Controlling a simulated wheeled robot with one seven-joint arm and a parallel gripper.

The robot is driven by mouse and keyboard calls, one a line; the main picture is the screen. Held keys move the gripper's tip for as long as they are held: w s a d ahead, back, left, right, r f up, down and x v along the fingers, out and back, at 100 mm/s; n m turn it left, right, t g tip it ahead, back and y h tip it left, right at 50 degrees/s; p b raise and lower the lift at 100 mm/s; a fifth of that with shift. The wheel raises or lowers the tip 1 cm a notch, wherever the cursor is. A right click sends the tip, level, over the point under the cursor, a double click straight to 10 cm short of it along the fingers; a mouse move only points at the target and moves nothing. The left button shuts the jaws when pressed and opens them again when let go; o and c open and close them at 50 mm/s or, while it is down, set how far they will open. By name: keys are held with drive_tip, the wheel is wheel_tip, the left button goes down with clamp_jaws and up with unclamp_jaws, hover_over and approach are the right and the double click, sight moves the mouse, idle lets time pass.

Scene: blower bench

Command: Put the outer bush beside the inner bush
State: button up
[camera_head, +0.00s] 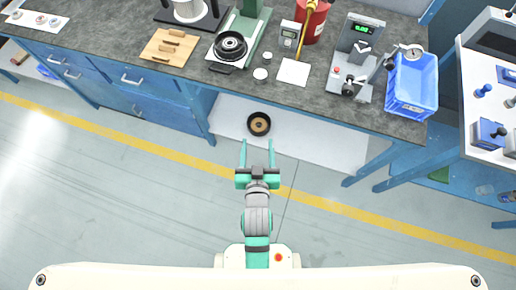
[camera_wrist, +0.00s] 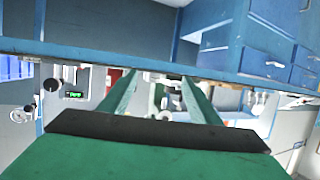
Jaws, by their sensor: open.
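My gripper (camera_head: 257,148) is open and empty in front of the bench, its two green fingers pointing toward the bench's front edge. It also shows in the wrist view (camera_wrist: 160,88), with nothing between the fingers. On the bench in the head view, a small pale round piece (camera_head: 260,73) lies left of a white square sheet (camera_head: 294,72), and another small round piece (camera_head: 267,60) lies just behind it. At the far left, small round pieces (camera_head: 41,19) sit on a white plate. All are too small to tell which is the outer bush or the inner bush.
A green press (camera_head: 250,28) carries a black round part (camera_head: 230,46). A wooden rack (camera_head: 170,47) stands left; a red can (camera_head: 312,22), a grey tester (camera_head: 352,60) and a blue crate (camera_head: 413,108) stand right. A black bowl (camera_head: 259,124) is on the lower shelf. The floor is clear.

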drive_tip(key=s+r, duration=0.2)
drive_tip(key=s, duration=0.8)
drive_tip(key=s+r+t, duration=0.1)
drive_tip(key=s+r, duration=0.2)
drive_tip(key=s, duration=0.7)
drive_tip(key=shift+s+r, duration=0.2)
drive_tip(key=shift+s, duration=0.15)
drive_tip(key=shift+d, duration=0.1)
